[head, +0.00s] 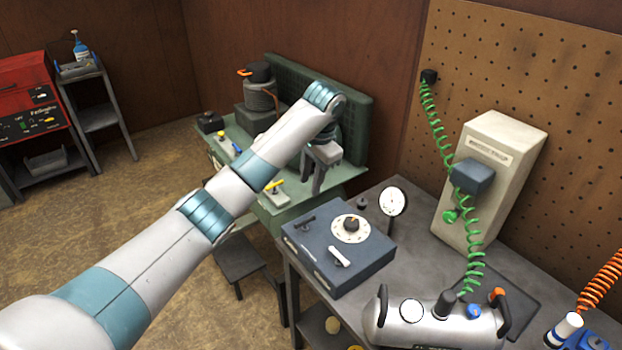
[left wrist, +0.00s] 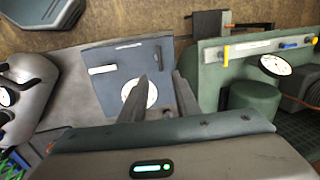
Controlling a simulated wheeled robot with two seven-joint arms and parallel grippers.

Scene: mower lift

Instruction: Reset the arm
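My left arm (head: 245,178) reaches from the lower left toward the green machine bench. Its gripper (head: 313,182) hangs fingers down near the bench's right end, behind the blue-grey box. In the left wrist view the two dark fingers (left wrist: 161,82) stand apart with nothing between them, so the gripper is open and empty. Behind them in that view is the blue-grey box (left wrist: 110,62) with its white dial, partly hidden by the fingers. My right gripper is not in view.
The blue-grey box (head: 320,262) and a round gauge (head: 393,201) stand on the grey workbench (head: 420,235). A silver tank (head: 440,322) with a green coiled hose is at its front. The green bench (head: 335,180) carries several parts. A dark stool (head: 240,257) is below my arm.

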